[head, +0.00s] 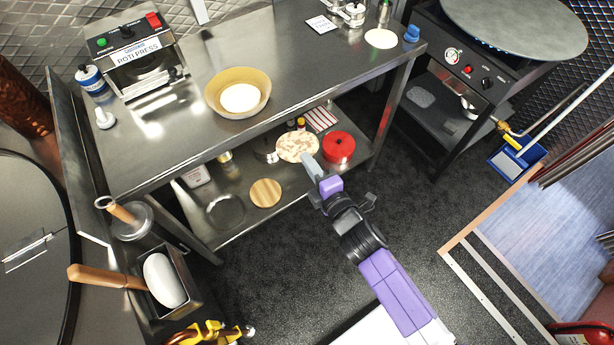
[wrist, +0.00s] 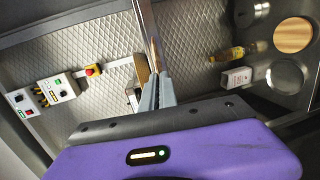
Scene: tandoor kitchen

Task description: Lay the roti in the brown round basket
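The roti (head: 297,147), a round flat bread with brown specks, is at the tip of my gripper (head: 311,166), in front of the counter's lower shelf. The fingers look shut on its edge. In the wrist view my gripper (wrist: 157,90) has its fingers close together, with a thin strip running beyond them; I cannot tell how much of this is roti seen edge-on. The brown round basket (head: 262,80) stands on the counter, up and left of my gripper, with a pale round thing in its bottom. The roti is apart from the basket.
The steel counter (head: 310,62) has a roti press (head: 140,60) at left and a pale disc (head: 381,38) at right. Its front edge lies between roti and basket. The lower shelf holds a red container (head: 338,147) and a wooden disc (head: 265,193). Counter space right of the basket is clear.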

